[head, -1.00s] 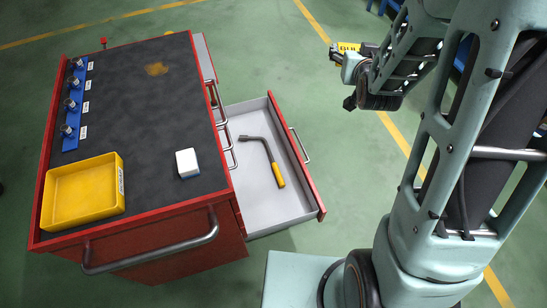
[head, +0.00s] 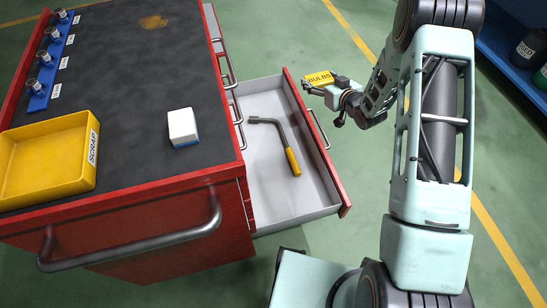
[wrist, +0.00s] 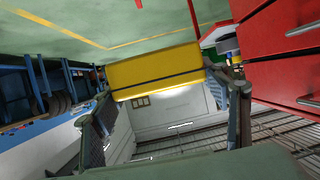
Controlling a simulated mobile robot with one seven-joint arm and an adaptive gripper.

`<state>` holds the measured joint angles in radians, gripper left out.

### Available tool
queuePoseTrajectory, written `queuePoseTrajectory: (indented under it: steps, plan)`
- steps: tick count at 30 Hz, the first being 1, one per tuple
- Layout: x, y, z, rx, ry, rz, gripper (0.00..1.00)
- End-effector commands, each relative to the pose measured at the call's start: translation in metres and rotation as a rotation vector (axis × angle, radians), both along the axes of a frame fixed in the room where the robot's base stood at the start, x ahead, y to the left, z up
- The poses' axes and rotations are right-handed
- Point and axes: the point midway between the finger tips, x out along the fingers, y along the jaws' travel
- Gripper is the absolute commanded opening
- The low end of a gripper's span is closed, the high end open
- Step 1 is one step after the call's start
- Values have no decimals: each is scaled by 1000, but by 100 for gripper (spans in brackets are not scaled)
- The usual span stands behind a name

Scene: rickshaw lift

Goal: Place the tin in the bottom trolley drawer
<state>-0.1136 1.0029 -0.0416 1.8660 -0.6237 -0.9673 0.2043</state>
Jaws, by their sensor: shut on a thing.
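The yellow tin (head: 319,78), labelled BULBS, is in my gripper (head: 322,88), beyond the far end of the open drawer's front. In the wrist view the tin (wrist: 155,68) sits across between the two fingers of my gripper (wrist: 165,100), which is shut on it. The red trolley (head: 215,205) has one drawer (head: 310,205) pulled out, grey inside, below the shut drawers' handles. A bent tool with a yellow handle (head: 292,161) lies in it. The tin appears to be outside the drawer in the head view; its height above it is hard to judge.
On the trolley's dark top (head: 120,110) are a yellow SCRAP tray (head: 45,165), a white and blue block (head: 183,127) and a blue rack (head: 50,65) with several metal pieces. The drawer's near part is bare. A blue shelf (head: 505,60) stands at far right.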

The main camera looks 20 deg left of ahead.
Motion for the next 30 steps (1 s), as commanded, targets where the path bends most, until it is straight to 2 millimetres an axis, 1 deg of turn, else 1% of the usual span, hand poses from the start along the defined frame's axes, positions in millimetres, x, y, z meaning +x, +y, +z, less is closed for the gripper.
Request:
queuePoseTrajectory:
  steps: [1,2,3,5,6,9,12,15,20,23,30]
  plan:
    - [-3,11,-44,0,4,38,42]
    - [-4,18,-60,1,3,61,42]
    - [-7,26,-82,0,4,91,42]
    - [-12,38,-114,1,3,136,42]
    - [-16,46,-133,2,3,164,42]
    - [-27,62,-176,1,2,227,42]
    - [-36,73,-207,1,0,272,42]
    - [-43,80,-225,1,-1,304,42]
    - [-55,90,-239,3,0,326,42]
    - [-72,99,-248,1,3,328,42]
    - [-124,129,-275,1,3,327,42]
